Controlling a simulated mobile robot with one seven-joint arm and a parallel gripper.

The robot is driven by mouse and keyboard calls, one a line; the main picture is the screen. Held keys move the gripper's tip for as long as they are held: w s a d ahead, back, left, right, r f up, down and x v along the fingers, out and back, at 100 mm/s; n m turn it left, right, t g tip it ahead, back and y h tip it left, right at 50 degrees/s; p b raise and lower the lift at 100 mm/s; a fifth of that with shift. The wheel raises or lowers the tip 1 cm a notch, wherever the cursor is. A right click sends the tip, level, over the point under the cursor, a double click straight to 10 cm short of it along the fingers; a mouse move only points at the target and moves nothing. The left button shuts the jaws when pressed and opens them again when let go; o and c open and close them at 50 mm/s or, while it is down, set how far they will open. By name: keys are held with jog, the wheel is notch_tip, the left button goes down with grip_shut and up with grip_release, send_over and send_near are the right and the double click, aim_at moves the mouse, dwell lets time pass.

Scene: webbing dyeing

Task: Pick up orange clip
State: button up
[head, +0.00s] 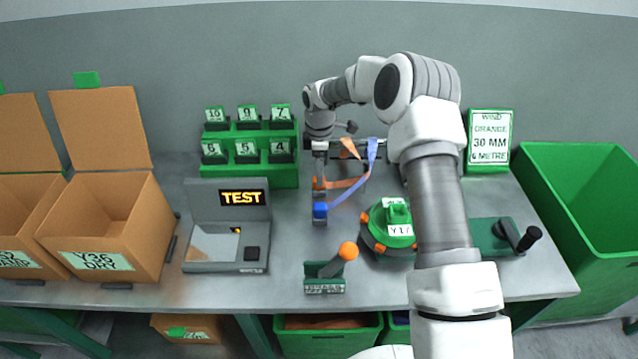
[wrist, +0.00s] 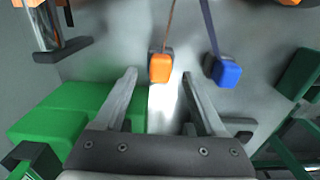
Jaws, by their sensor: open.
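The orange clip (head: 318,184) sits on the worktop at the middle, with an orange strap running from it. In the wrist view the orange clip (wrist: 161,68) shows between and slightly beyond the fingertips, with a gap on either side. A blue clip (head: 320,210) with a blue-violet strap is close by; in the wrist view this blue clip (wrist: 226,72) is to the right of the fingers. My gripper (wrist: 159,75) is open and empty. In the head view my gripper (head: 320,160) is at the orange clip, its fingers hard to make out. I cannot tell the height gap.
A green rack (head: 250,160) with numbered blocks stands to the left. A grey test device (head: 226,250) is at left front. A green round device (head: 392,225) is to the right. An orange-knobbed lever (head: 348,251) stands in front. Cardboard boxes (head: 105,225) are at far left.

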notch_tip(320, 180, down, 4)
jog(key=shift+r, duration=0.15)
grip_shut()
